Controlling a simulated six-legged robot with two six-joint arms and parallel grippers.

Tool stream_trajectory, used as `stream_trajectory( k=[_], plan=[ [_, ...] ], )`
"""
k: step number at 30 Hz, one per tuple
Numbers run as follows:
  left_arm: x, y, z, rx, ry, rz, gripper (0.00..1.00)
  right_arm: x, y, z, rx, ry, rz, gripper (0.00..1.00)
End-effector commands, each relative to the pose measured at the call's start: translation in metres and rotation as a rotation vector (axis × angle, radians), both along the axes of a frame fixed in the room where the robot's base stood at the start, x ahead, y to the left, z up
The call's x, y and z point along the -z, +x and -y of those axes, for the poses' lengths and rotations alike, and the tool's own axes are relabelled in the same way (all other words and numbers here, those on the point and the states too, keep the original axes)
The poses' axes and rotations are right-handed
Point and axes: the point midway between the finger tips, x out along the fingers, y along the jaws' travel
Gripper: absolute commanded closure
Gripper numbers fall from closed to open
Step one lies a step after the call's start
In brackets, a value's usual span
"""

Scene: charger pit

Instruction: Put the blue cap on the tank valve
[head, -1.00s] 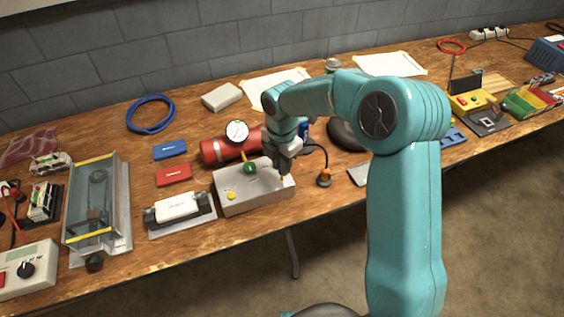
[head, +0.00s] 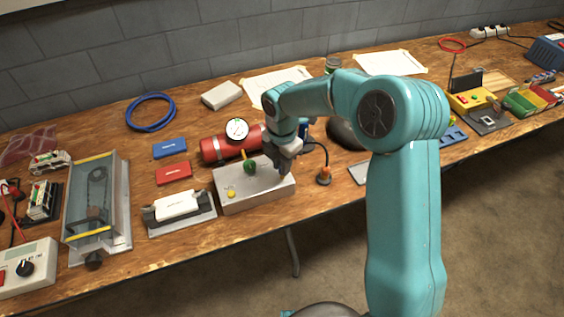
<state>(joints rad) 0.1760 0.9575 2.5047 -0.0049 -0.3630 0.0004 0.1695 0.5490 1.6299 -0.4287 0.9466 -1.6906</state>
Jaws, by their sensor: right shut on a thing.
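The red tank (head: 217,149) lies on the bench behind a grey box, with a round white gauge (head: 237,129) on it. My right gripper (head: 283,168) is over the right end of the grey box (head: 257,194), fingers pointing down. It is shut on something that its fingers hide. A small blue part (head: 304,129) shows just behind the gripper, at the tank's right end; I cannot tell whether it is the cap. The tank valve is not clearly visible. My left gripper is not in view.
The grey box bears a green knob (head: 250,167) and a yellow button (head: 231,193). An orange-based plug (head: 324,175) with a black cable stands to the right. A white block in a holder (head: 177,206) is to the left. Free bench lies in front.

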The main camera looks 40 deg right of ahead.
Motion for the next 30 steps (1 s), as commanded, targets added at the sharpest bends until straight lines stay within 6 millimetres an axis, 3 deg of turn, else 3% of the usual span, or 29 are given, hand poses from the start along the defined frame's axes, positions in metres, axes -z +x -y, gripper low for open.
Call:
stream_trajectory(
  k=[28,29,30],
  plan=[
    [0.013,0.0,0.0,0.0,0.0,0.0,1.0,0.02,0.0,0.0,0.0,0.0,-0.001,1.0],
    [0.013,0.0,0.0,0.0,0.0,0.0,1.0,0.02,0.0,0.0,0.0,0.0,-0.001,0.74],
    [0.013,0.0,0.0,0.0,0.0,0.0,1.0,0.02,0.0,0.0,0.0,0.0,-0.001,0.61]
  ],
)
